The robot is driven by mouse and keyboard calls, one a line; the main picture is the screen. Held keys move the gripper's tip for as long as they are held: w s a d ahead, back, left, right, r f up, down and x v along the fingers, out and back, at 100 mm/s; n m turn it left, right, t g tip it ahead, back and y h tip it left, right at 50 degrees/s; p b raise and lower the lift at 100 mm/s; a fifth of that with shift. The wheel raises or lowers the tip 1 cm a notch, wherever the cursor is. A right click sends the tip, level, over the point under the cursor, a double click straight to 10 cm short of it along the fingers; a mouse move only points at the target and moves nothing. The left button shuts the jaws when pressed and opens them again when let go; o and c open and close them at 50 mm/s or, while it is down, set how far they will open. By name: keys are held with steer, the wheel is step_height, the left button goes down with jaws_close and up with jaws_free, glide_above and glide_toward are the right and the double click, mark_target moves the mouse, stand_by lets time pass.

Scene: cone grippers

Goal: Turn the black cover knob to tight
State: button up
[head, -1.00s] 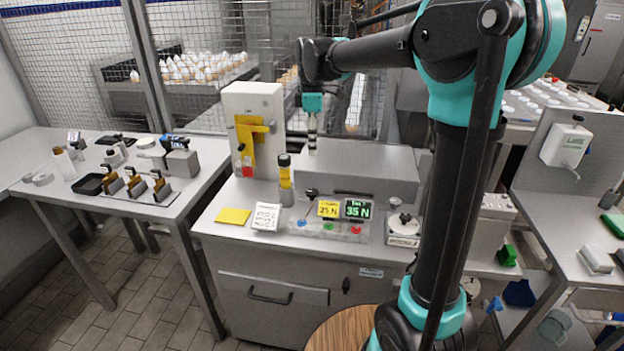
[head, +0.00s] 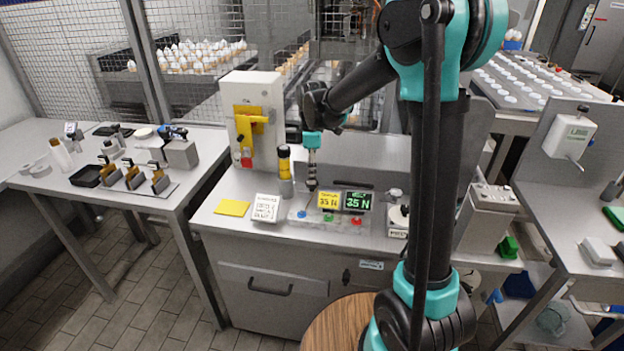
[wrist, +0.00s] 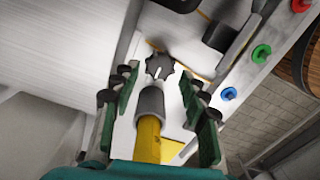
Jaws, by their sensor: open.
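The black cover knob (wrist: 159,67) is star-shaped with a white pointer mark, in the upper middle of the wrist view. My gripper (wrist: 160,95) is open, with its green-padded fingers on the left and right and the knob just beyond the fingertips, not held. In the head view my gripper (head: 312,182) points down over the left end of the steel console, beside the yellow-and-black cylinder (head: 284,160). That cylinder in its grey sleeve (wrist: 150,103) shows between the fingers in the wrist view. The knob cannot be clearly made out in the head view.
A yellow display (head: 328,200) and a green display (head: 357,201), both seeming to read 35 N, stand right of my gripper. Blue, green and red buttons line the console front.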

steer(key=shift+f, duration=1.55)
steer(key=c, duration=0.9)
